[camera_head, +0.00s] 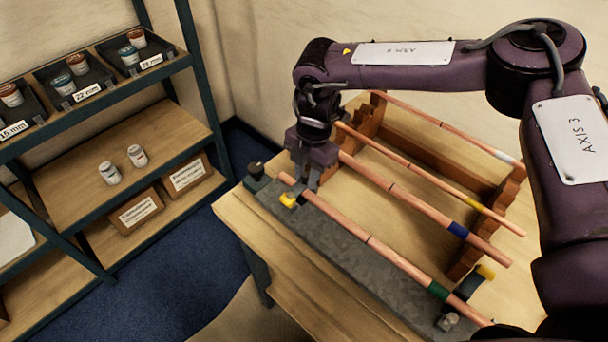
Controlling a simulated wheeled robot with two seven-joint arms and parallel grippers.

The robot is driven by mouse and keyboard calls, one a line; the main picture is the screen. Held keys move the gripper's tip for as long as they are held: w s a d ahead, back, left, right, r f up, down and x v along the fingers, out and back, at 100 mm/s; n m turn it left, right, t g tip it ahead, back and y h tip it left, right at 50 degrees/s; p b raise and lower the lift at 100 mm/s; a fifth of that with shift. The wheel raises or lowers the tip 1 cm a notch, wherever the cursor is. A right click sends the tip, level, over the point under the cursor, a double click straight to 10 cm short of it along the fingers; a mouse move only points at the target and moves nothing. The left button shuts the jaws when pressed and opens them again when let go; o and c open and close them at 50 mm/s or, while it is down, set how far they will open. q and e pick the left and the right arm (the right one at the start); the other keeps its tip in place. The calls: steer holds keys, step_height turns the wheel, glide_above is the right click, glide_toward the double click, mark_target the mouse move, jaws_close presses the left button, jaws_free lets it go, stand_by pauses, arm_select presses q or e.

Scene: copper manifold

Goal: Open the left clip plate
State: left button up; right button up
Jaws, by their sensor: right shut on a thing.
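The left clip plate (289,201), marked by a yellow tab, is at the far left end of the grey fixture (345,242). My right gripper (302,190) comes down over it, its fingers shut at the tab; the fingers hide much of the plate, so its angle is hard to tell. A copper pipe with a green band (385,254) lies along the fixture and passes close by the fingers. The other clip (486,272), also with a yellow tab, is at the fixture's near right end. My left gripper is out of view.
More copper pipes with blue (458,229), yellow and white bands rest across a notched wooden rack (488,230) behind the fixture. A dark knob (255,169) stands at the fixture's left end. A shelf (140,146) with labelled bins and small jars stands at left.

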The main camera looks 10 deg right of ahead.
steer(key=shift+w+d+r+y, duration=0.15)
steer(key=shift+w+d+y, duration=0.3)
steer(key=shift+d, duration=0.35)
steer(key=shift+w+d, duration=0.1)
steer(key=shift+w+d+f+g+y, duration=0.3)
steer(key=shift+d+g+y, duration=0.25)
steer(key=shift+g, duration=0.05)
